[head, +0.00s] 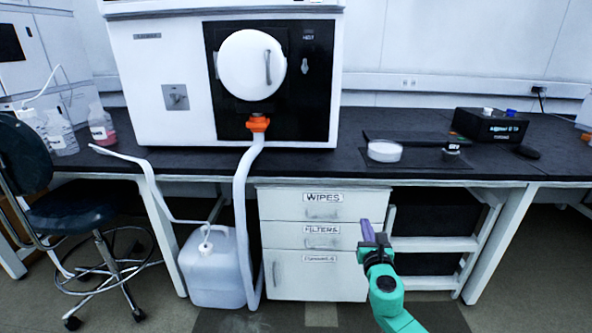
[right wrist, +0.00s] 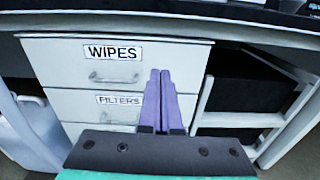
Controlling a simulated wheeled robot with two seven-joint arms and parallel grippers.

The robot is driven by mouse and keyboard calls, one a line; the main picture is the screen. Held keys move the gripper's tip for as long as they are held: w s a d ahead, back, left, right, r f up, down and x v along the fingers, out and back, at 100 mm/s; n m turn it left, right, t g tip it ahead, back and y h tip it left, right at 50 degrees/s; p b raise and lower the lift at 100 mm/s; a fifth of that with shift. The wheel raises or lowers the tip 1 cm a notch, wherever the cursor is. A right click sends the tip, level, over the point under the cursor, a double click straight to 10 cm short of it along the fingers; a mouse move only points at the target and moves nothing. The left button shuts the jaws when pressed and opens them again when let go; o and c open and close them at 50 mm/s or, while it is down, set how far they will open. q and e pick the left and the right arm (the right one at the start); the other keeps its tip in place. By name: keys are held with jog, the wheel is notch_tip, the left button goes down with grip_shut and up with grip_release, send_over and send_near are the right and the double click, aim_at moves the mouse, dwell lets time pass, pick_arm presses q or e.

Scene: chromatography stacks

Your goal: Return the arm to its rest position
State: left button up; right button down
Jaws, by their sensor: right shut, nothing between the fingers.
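My right gripper (head: 367,230) has purple fingers and a green arm that comes in from the bottom right of the head view. It is in front of the white drawer cabinet (head: 268,255), near its right edge. In the right wrist view the gripper's purple fingers (right wrist: 160,75) lie together, shut and empty, pointing at the cabinet front. Whether they touch it I cannot tell. My left gripper is not in either view.
The black bench top (head: 360,172) overhangs the cabinet. The closed WIPES drawer (head: 280,208) is above the FILTERS drawer (head: 290,238). Open shelves (head: 440,244) stand on the right. A white jug (head: 212,275) and a stool (head: 75,215) are on the left.

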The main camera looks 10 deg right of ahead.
jog(key=s+f+m+g, duration=0.8)
jog(key=s+f+m, duration=0.7)
jog(key=f+m, duration=0.35)
jog(key=s+a+f+m+g+y, duration=0.35)
jog(key=s+a+f+m, duration=0.2)
jog(key=s, duration=0.35)
jog(key=s+a+f+m+g+y, duration=0.2)
jog(key=s+a+f+m+g, duration=0.2)
jog(key=s+a+m, duration=0.4)
pick_arm(q)
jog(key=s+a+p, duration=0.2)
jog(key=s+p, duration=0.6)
jog(key=p, duration=0.5)
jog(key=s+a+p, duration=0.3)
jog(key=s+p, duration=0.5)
jog(key=p, duration=0.5)
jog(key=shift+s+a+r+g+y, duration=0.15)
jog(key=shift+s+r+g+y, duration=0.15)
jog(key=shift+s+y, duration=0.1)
pick_arm(e)
jog(key=s+d, duration=0.4)
jog(key=s, duration=0.5)
jog(key=s+d+r+n+h, duration=0.1)
jog(key=s+d, duration=0.3)
jog(key=s, duration=0.4)
jog(key=shift+s+n+g, duration=0.3)
jog(key=shift+s+g, duration=0.05)
jog(key=shift+s, duration=0.05)
